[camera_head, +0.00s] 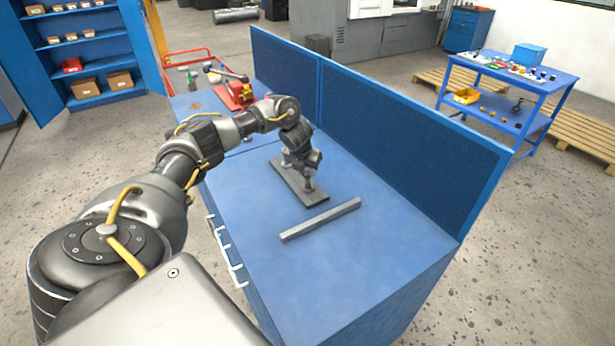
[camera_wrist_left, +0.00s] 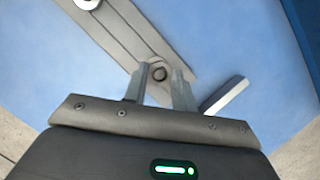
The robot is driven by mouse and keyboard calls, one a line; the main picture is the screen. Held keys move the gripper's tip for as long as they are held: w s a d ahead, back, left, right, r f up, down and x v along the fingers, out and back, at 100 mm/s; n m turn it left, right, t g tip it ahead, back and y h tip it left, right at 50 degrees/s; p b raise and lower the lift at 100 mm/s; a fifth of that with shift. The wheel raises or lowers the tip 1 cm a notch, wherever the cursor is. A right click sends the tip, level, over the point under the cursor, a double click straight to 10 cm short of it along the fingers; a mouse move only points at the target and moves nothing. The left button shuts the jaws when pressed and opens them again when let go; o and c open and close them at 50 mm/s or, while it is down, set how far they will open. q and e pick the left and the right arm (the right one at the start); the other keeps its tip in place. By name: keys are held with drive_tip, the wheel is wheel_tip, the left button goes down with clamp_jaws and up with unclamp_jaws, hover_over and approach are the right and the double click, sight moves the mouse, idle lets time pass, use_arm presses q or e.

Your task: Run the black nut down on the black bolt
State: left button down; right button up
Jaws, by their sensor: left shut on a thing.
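My left gripper (camera_head: 308,184) points down over the near end of a dark grey plate (camera_head: 287,178) on the blue bench. In the left wrist view its two fingers (camera_wrist_left: 162,84) stand on either side of a dark round end, the black bolt with its nut (camera_wrist_left: 160,73). The fingers are shut on the black nut. Nut and bolt cannot be told apart clearly, and the nut's height on the bolt is hidden. The plate also shows in the left wrist view (camera_wrist_left: 125,35), running diagonally. My right gripper is not in view.
A loose grey bar (camera_head: 320,219) lies on the bench near the plate. A blue panel (camera_head: 385,130) stands along the bench's right side. A red device (camera_head: 235,95) sits at the far end. The near bench top is clear.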

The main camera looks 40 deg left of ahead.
use_arm(q)
drive_tip(key=m+h+b, duration=0.1)
drive_tip(key=m+b, duration=0.2)
drive_tip(key=m, duration=0.1)
drive_tip(key=shift+w+a+f+m+h+b, duration=0.2)
drive_tip(key=shift+m+h+b, duration=0.1)
drive_tip(key=shift+h+b, duration=0.1)
drive_tip(key=m+h+b, duration=0.1)
drive_tip(key=m, duration=0.2)
drive_tip(key=shift+r, duration=0.2)
drive_tip(key=m+h, duration=0.1)
drive_tip(key=m, duration=0.2)
drive_tip(key=shift+r, duration=0.1)
drive_tip(key=c, duration=1.1)
unclamp_jaws()
drive_tip(key=shift+o, duration=0.2)
drive_tip(key=shift+s+a, duration=0.1)
drive_tip(key=shift+s, duration=0.05)
drive_tip(key=shift+g, duration=0.3)
drive_tip(key=shift+r, duration=0.15)
drive_tip(key=v, duration=1)
drive_tip(key=shift+s+p, duration=0.15)
drive_tip(key=shift+p, duration=0.2)
